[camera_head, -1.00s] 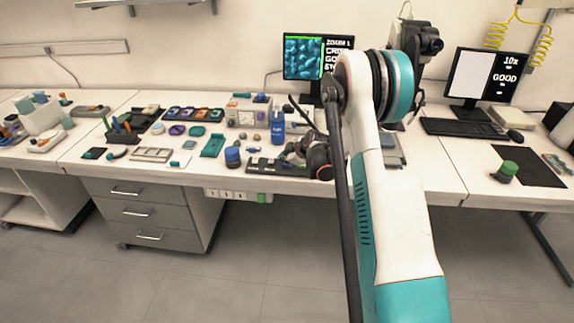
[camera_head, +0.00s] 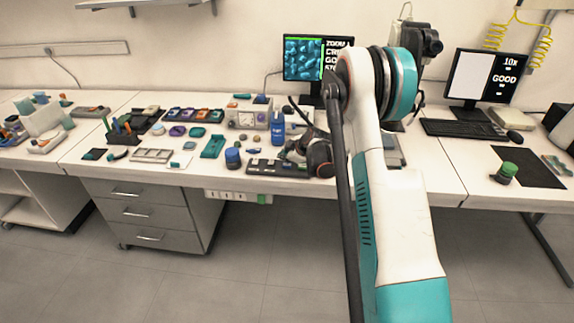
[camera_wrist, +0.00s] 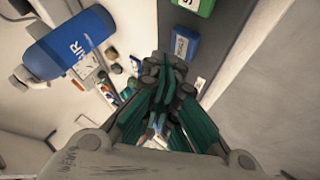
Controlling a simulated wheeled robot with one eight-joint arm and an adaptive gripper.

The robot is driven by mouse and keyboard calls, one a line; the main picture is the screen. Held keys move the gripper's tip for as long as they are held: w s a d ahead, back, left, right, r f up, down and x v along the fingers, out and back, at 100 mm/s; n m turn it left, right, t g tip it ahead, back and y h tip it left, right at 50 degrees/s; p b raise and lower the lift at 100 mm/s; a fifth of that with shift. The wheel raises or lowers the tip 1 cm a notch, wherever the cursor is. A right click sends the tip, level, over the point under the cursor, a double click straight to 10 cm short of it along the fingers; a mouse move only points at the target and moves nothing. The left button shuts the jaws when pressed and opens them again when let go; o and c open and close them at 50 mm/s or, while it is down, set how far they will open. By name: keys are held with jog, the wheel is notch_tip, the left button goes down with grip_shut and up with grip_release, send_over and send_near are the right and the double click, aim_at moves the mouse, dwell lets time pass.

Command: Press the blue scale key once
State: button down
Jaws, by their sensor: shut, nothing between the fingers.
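The blue scale key (camera_wrist: 185,46) shows in the wrist view, a small blue block with white lettering on a dark key panel (camera_wrist: 225,28). In the head view the panel (camera_head: 262,171) lies near the front edge of the bench, its keys too small to read. My gripper (camera_wrist: 164,72) is shut and empty, its fingertips just below and left of the blue key in the wrist view. I cannot tell the height of the gap between them. In the head view my gripper (camera_head: 292,152) is at the panel's right end, partly hidden by its own wrist.
A green key (camera_wrist: 196,5) is on the same panel, above the blue one. A dark blue-capped jar (camera_head: 232,158) stands left of the panel.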

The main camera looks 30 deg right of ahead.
aim_at(285, 166)
jog(key=shift+r+p, duration=1.2)
jog(key=shift+r, duration=1.3)
